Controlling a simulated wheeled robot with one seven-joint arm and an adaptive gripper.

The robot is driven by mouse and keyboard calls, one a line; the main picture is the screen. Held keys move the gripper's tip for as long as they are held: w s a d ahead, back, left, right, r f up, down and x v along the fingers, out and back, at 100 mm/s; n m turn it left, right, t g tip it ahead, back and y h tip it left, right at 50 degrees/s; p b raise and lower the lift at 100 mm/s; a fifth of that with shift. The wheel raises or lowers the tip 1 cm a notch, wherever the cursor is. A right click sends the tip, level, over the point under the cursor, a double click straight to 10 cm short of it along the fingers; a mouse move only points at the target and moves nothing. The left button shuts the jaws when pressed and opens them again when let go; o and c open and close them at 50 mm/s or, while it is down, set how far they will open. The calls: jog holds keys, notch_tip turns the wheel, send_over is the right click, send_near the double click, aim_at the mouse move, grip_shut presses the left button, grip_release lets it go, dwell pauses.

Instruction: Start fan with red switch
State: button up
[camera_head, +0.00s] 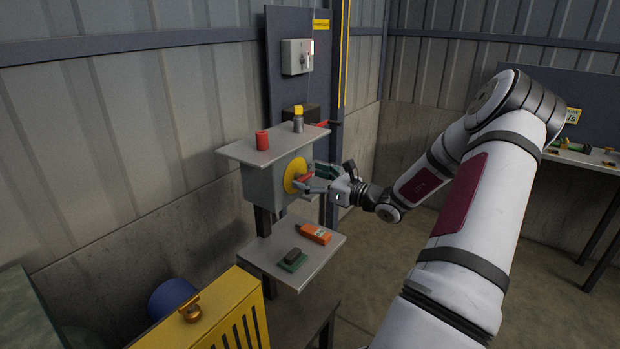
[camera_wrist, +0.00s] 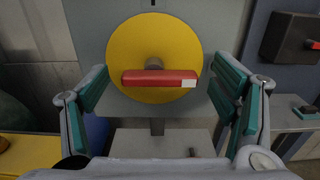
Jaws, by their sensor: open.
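The red switch handle (camera_wrist: 158,77) lies horizontal in front of a yellow disc (camera_wrist: 154,42) in the wrist view. In the head view the yellow disc (camera_head: 291,175) sits on the front of a grey box (camera_head: 262,187), and the red handle (camera_head: 304,178) shows beside the fingers. My gripper (camera_head: 314,178) is open in front of the disc. In the wrist view its fingers (camera_wrist: 162,95) are spread to the left and right of the handle, apart from it. No fan can be made out in either view.
A shelf (camera_head: 240,152) above the box bears a red cylinder (camera_head: 262,140) and a yellow-topped one (camera_head: 298,119). A lower shelf (camera_head: 262,254) holds an orange device (camera_head: 314,234) and a dark block on green (camera_head: 292,259). A yellow slatted housing (camera_head: 215,315) stands in front.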

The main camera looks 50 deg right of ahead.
jog(key=shift+w, duration=0.15)
jog(key=shift+c, duration=0.6)
jog(key=c, duration=1)
jog(key=shift+c, duration=0.2)
